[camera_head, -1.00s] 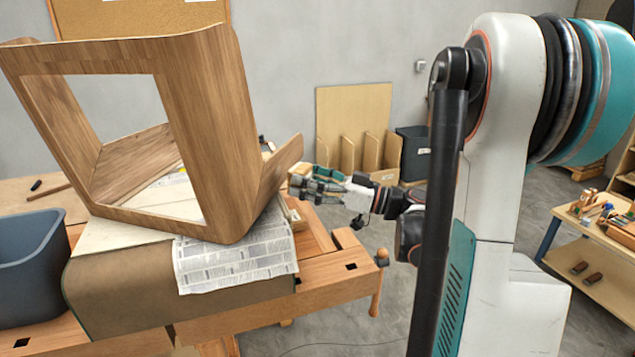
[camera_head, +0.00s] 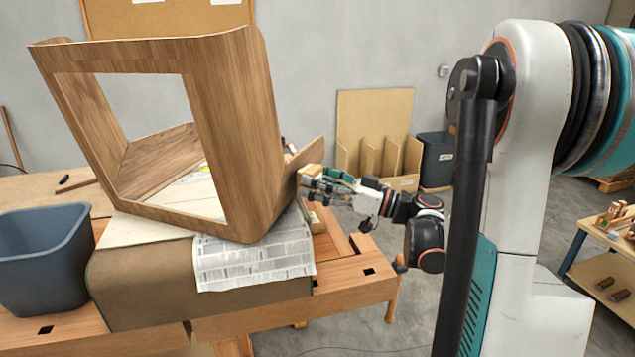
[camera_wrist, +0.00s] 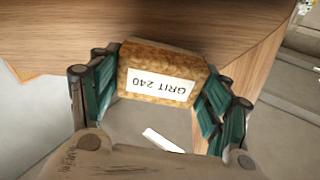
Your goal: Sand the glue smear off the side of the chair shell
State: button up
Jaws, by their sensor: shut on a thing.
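The chair shell (camera_head: 232,130) is a brown bent-wood piece with a large square opening, standing tilted on the covered bench. My gripper (camera_head: 318,184) is at the shell's right side, shut on a cork-coloured sanding block (camera_head: 312,171). In the wrist view, my gripper (camera_wrist: 160,95) has its teal-sided fingers on both ends of the sanding block (camera_wrist: 135,85), whose white label reads GRIT 240 upside down. The block's far side is close against the wood of the shell (camera_wrist: 200,30); I cannot tell whether they touch. No glue smear shows in either view.
A printed newspaper sheet (camera_head: 255,262) lies under the shell on the workbench (camera_head: 345,280). A grey-blue bin (camera_head: 45,260) stands at left. A wooden rack (camera_head: 375,125) and dark bin (camera_head: 437,160) stand behind. A shelf cart (camera_head: 605,265) is at right, with open floor between.

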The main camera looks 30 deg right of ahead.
jog(key=shift+x, duration=1)
jog(key=shift+f, duration=0.15)
jog(key=shift+w+d, duration=0.55)
jog(key=shift+d, duration=0.2)
jog(key=shift+w+d, duration=0.6)
jog(key=shift+d, duration=0.15)
jog(key=shift+w+b, duration=0.15)
jog(key=shift+b, duration=0.15)
jog(key=shift+a, duration=0.1)
jog(key=shift+s+a, duration=1.2)
jog(key=shift+a, duration=0.35)
